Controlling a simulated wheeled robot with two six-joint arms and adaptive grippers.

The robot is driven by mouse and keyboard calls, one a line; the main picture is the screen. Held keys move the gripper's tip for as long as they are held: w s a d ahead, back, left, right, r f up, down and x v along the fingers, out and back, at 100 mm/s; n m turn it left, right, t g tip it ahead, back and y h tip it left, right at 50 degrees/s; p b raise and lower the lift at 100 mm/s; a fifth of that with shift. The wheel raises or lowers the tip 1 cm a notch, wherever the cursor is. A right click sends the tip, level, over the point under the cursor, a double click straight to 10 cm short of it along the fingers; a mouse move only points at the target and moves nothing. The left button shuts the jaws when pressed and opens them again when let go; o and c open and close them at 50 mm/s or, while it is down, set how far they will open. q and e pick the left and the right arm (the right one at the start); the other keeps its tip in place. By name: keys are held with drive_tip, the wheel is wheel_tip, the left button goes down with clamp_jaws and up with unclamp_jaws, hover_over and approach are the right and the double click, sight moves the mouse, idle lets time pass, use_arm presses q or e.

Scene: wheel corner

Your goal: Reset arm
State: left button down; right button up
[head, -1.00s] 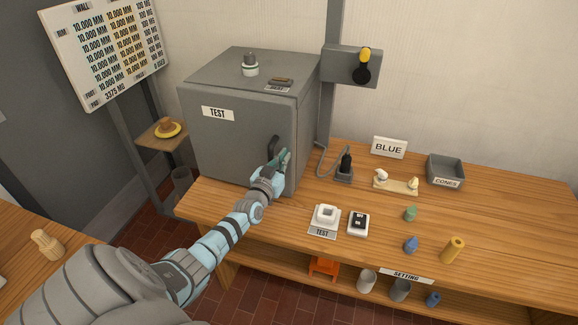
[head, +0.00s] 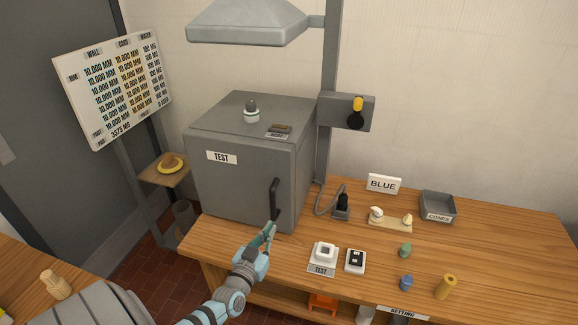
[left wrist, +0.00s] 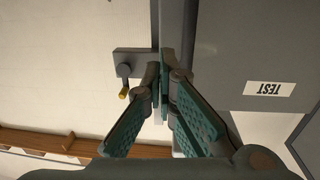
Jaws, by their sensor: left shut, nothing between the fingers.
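My left gripper (head: 267,236) has teal finger pads and is shut and empty. In the head view it is just below the dark door handle (head: 275,199) of the grey TEST cabinet (head: 233,183); whether it touches the door I cannot tell. The cabinet door looks closed. In the left wrist view the fingers (left wrist: 161,80) meet at their tips, with the cabinet's TEST label (left wrist: 264,88) upside down to the right. My right gripper is not in view.
The wooden bench (head: 480,240) carries a white TEST device (head: 323,254), a black-and-white switch box (head: 355,261), a CONES tray (head: 438,207), a BLUE sign (head: 383,184) and several small pieces. A lever box (head: 346,111) is on the post. A grey hood (head: 250,22) hangs above the cabinet.

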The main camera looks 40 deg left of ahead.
use_arm(q)
drive_tip(key=shift+f, duration=0.15)
drive_tip(key=s+d+f+m+g+h+b, duration=0.1)
drive_tip(key=s+d+f+g+h, duration=0.15)
drive_tip(key=s+f+g, duration=0.8)
drive_tip(key=s+d+f+m+t+h+b, duration=0.1)
drive_tip(key=s+d+f, duration=0.3)
drive_tip(key=f, duration=1.3)
drive_tip(key=s+d+f+g, duration=0.2)
drive_tip(key=s+f, duration=0.2)
drive_tip(key=s, duration=0.4)
drive_tip(key=s+d+f+m+g+b, duration=0.1)
drive_tip(key=s+d+f+g, duration=0.1)
drive_tip(key=s, duration=0.7)
drive_tip(key=s+d+f+g+b, duration=0.1)
drive_tip(key=s+d+f, duration=0.3)
drive_tip(key=s, duration=0.4)
drive_tip(key=shift+s+f+m+g+h, duration=0.3)
drive_tip(key=shift+f+g+h, duration=0.05)
drive_tip(key=shift+f+g, duration=0.5)
